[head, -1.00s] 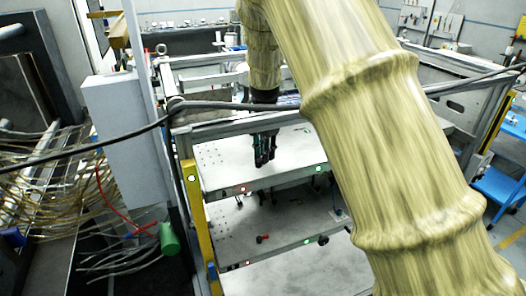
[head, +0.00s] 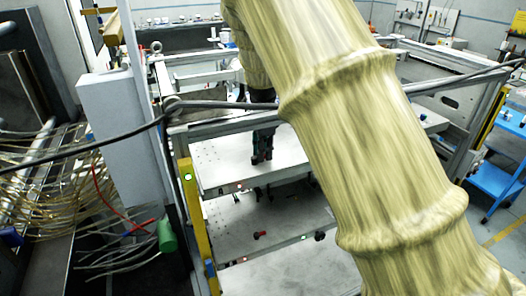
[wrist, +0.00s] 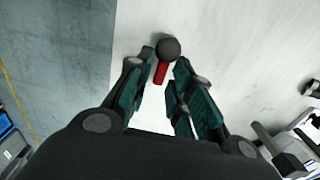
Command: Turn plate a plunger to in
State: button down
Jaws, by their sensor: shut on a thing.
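My gripper (head: 262,157) reaches down to the front part of the top plate (head: 220,168) in the head view. In the wrist view its two dark green fingers (wrist: 157,78) stand on either side of a plunger with a round black knob (wrist: 168,48) and a red shaft (wrist: 160,72). The gripper is shut on this plunger, over the pale plate (wrist: 230,60). In the head view the held plunger is hidden by the fingers. I cannot read any plate label, nor tell whether the plunger is in or out.
A middle plate (head: 285,215) with a small red and black plunger (head: 260,234) and a lower plate (head: 290,272) lie below. A yellow post (head: 193,215) and a grey box (head: 112,120) stand left. A black cable (head: 120,135) crosses in front. A blue cart (head: 492,180) is at right.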

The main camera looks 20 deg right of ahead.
jog(key=shift+w+r, duration=0.1)
jog(key=shift+r, duration=0.05)
jog(key=c, duration=1.5)
grip_release()
notch_tip(320, 180, up, 12)
jog(key=shift+f, duration=0.1)
